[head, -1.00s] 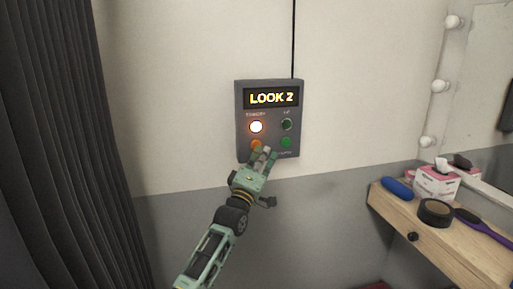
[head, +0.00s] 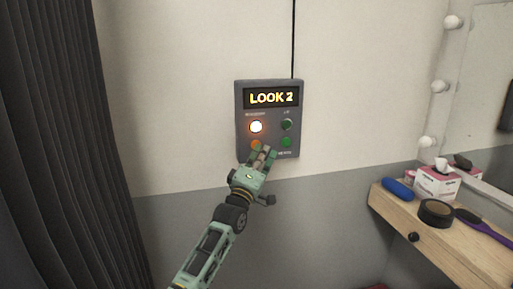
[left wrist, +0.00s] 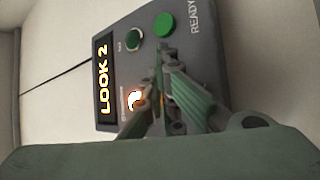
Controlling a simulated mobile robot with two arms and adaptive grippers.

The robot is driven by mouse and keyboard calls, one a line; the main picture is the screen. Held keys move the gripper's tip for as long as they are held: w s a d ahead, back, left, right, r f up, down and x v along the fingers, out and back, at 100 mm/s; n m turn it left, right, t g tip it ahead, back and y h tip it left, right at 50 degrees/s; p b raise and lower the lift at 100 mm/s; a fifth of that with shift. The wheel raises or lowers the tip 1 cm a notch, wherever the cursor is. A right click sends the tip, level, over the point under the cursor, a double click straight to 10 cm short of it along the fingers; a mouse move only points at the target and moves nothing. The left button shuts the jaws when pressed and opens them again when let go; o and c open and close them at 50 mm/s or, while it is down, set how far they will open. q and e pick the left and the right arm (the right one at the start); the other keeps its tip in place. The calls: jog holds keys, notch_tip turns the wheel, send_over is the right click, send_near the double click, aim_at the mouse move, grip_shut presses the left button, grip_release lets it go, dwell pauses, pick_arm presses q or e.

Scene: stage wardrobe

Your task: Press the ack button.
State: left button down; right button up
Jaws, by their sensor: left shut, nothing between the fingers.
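A dark grey wall panel (head: 240,110) has a display (head: 271,98) reading "LOOK 2". Below it are a glowing white-orange light (head: 256,127) at upper left, a dark green one (head: 286,124) at upper right, an orange button (head: 256,145) at lower left and a green button (head: 286,142) at lower right. In the left wrist view the green button (left wrist: 163,25) has the label "READY". No "ack" label is readable; the orange button's label is hidden by my left gripper (head: 264,153). That gripper is shut and empty, its fingertips (left wrist: 158,82) at the panel's lower part, just below the orange button. Contact cannot be told.
A wooden shelf (head: 440,245) at right holds a blue case (head: 397,188), a tissue box (head: 437,183), a round dark tin (head: 435,213) and a purple brush (head: 487,226). A dark curtain (head: 60,150) hangs at left. The wall around the panel is clear.

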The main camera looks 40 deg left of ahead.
dwell(0.3)
pick_arm(q)
jog(key=shift+s+d+p, duration=0.6)
jog(key=shift+s+p, duration=0.05)
jog(key=shift+p, duration=0.05)
jog(key=s+d+p, duration=0.3)
jog(key=shift+s+d+p, duration=0.1)
jog(key=shift+d+p, duration=0.2)
jog(key=shift+d, duration=0.1)
dwell(0.7)
